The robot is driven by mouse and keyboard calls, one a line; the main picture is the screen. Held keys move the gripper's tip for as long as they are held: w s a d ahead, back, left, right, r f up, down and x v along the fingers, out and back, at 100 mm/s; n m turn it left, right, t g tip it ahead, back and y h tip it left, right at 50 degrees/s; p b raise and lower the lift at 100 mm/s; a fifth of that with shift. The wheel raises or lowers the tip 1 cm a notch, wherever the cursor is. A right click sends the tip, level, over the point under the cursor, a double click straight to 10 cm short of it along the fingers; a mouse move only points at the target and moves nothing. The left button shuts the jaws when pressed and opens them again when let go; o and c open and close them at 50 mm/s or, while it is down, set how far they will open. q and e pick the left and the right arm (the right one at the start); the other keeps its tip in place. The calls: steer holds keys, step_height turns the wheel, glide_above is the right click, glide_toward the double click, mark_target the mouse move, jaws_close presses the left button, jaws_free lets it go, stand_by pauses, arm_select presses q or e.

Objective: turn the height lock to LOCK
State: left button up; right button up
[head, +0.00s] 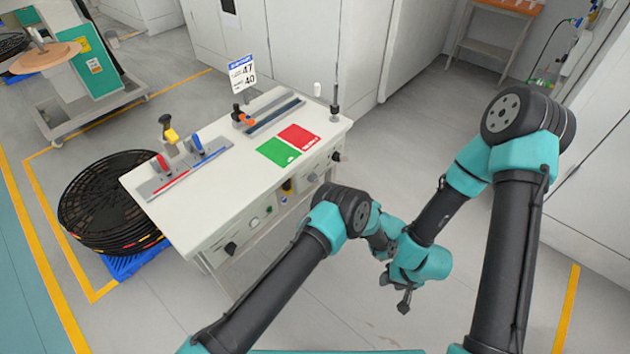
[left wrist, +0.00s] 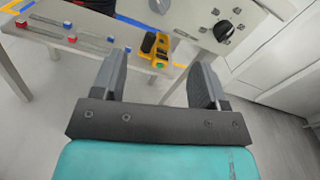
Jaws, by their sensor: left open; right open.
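The white rewind table (head: 215,200) has a front panel with several controls. A black knob (head: 231,248) is near its left end and another black knob (head: 337,156) is near its right end. I cannot read which control is the height lock or where it points. In the left wrist view a black knob (left wrist: 224,31) sits on a pale panel, beyond the right finger. My left gripper (left wrist: 157,72) is open and empty, apart from that knob; the arms hide it in the head view. My right gripper (head: 396,294) is open and empty, low over the floor, right of the table.
A green pad (head: 278,151) and a red pad (head: 299,137) lie on the tabletop, with slotted rails and a sign (head: 242,73) behind. Black reels (head: 108,200) are stacked left of the table. In the left wrist view a yellow-and-black device (left wrist: 155,47) stands beyond my fingers.

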mark_target(316, 180)
arm_select(q)
steer(key=x, duration=1.7)
steer(key=shift+w+a, duration=0.15)
steer(key=c, duration=0.9)
